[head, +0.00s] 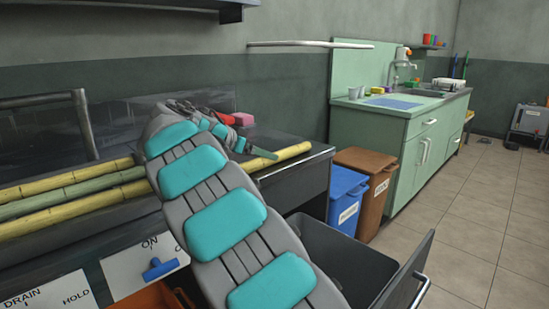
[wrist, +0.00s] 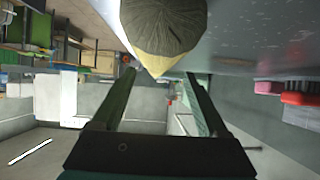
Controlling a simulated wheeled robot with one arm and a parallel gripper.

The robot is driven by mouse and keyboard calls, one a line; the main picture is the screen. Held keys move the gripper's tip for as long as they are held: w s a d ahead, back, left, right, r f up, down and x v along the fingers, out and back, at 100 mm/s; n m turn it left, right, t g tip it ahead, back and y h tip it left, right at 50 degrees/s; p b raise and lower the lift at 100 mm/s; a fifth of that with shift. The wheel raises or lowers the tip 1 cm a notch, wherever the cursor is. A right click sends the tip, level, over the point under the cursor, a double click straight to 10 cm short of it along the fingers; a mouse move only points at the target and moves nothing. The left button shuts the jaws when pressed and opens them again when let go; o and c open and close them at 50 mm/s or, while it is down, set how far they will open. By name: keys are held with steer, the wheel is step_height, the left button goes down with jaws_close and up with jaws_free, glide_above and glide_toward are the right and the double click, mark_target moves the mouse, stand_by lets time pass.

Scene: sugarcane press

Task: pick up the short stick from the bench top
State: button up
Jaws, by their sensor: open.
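A yellow stick (head: 283,157) lies on the dark bench top, its right part showing beyond my arm; my arm hides its left part, so I cannot tell its full length. In the wrist view a stick (wrist: 163,28) shows its dark round cut end very close, at the top of the picture, with a yellow rim. My gripper (head: 236,137) is over the bench just behind the yellow stick. In the wrist view my gripper (wrist: 159,73) has its two fingers wide apart, with the stick's end beyond and between the tips. I cannot tell whether they touch it.
Long yellow and green canes (head: 70,188) lie on the bench at left. A red block (head: 243,119) sits behind my gripper. Below are an open dark bin (head: 345,262), a blue bin (head: 346,196) and a brown bin (head: 366,182).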

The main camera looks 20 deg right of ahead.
steer(key=x, duration=0.4)
steer(key=shift+s+d+p, duration=0.2)
steer(key=shift+p, duration=0.15)
jaws_close()
stand_by(0.4)
